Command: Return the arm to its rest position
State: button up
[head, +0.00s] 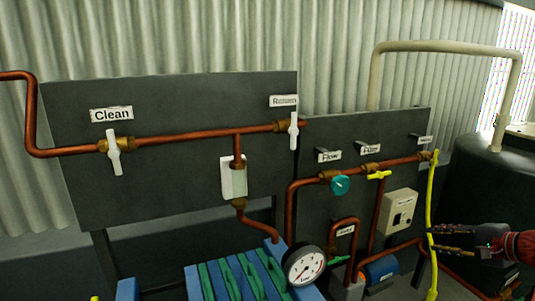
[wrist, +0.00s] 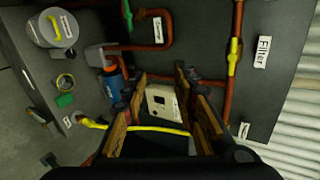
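My gripper (head: 433,239) is at the right of the head view, with its two dark and brown fingers pointing left and a gap between them. Its fingertips overlap a yellow hose (head: 432,196) in the picture; I cannot tell whether they touch it. In the wrist view the fingers of my gripper (wrist: 154,84) stand apart. A pale switch box (wrist: 163,103) shows through the gap, and the yellow hose (wrist: 152,129) crosses it lower down. No held object shows between the fingers.
The switch box (head: 399,211) and a blue motor (head: 381,270) are left of my gripper. A dark tank (head: 485,180) stands behind it at the right.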

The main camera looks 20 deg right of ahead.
jog(key=s+a+f+n+g, duration=0.2)
jog(key=s+a+f+g, duration=0.1)
jog(key=a, duration=0.5)
jog(key=s+a+f+n+g, duration=0.2)
jog(key=a+f+n, duration=0.1)
jog(key=a, duration=0.6)
jog(key=s+a+f+n+g, duration=0.2)
jog(key=s+a+f+g, duration=0.1)
jog(key=a, duration=0.5)
jog(key=s+a+r+n, duration=0.2)
jog(key=a+n, duration=0.3)
jog(key=a, duration=0.5)
jog(key=s+a+r+n+t+h+p, duration=0.1)
jog(key=a+n, duration=0.4)
jog(key=a, duration=0.5)
jog(key=shift+s+a+r+n+t, duration=0.35)
jog(key=shift+s+r, duration=0.35)
jog(key=shift+s, duration=0.35)
